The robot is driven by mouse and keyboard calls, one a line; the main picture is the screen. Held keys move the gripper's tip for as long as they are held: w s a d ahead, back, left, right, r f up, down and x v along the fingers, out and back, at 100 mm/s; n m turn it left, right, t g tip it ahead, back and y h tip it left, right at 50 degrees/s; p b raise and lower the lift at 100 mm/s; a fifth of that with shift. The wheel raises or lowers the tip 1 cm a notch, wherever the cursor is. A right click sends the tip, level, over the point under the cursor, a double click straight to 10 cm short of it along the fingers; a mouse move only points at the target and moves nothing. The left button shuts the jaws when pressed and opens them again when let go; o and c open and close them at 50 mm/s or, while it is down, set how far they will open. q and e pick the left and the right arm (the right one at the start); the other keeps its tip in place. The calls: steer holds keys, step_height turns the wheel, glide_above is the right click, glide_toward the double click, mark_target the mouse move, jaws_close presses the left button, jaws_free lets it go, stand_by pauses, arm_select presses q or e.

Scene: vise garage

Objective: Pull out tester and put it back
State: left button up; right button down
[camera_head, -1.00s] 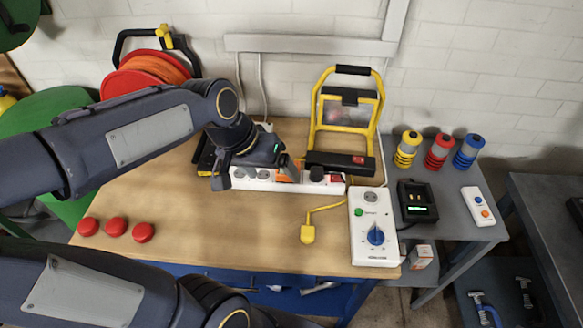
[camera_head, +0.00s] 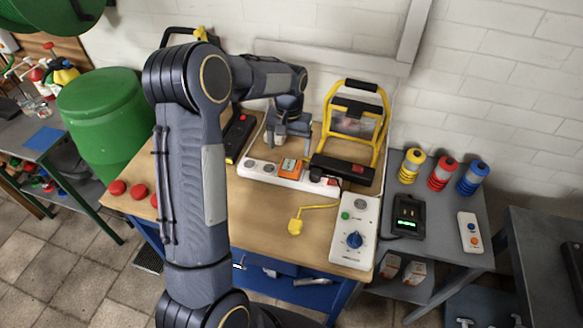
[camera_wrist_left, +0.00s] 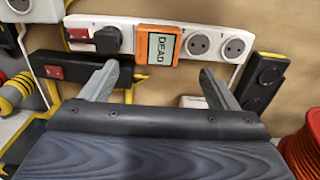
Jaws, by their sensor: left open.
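The orange tester (camera_head: 290,166) sits plugged in the white power strip (camera_head: 262,172) on the wooden bench. In the left wrist view the tester (camera_wrist_left: 158,46) shows a screen reading DEAD, with a black plug (camera_wrist_left: 108,40) and red switch to its left and empty sockets to its right. My left gripper (camera_head: 285,148) is just behind the strip, near the tester. In the left wrist view its two fingers (camera_wrist_left: 160,80) are spread apart and empty, with the tester ahead between them and not touched. My right gripper is out of view.
A yellow work lamp (camera_head: 382,128) stands right of my left gripper. A black strip (camera_head: 238,138) lies to the left. A white box with a blue knob (camera_head: 338,250) and a yellow plug (camera_head: 295,227) are in front. A charger (camera_head: 408,218) stands on the grey side table.

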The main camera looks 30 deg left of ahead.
mark_target(291, 165)
arm_select(q)
steer(key=shift+f, duration=0.1)
step_height(291, 165, down, 9)
steer(key=b, duration=0.6)
steer(key=shift+d, duration=0.2)
stand_by(0.6)
steer(key=shift+c, duration=0.3)
steer(key=c, duration=1.2)
steer(key=shift+r, duration=0.2)
steer(key=shift+c, duration=0.2)
steer(key=shift+w+r, duration=0.1)
steer(key=shift+r+p, duration=1.9)
steer(key=shift+r, duration=0.95)
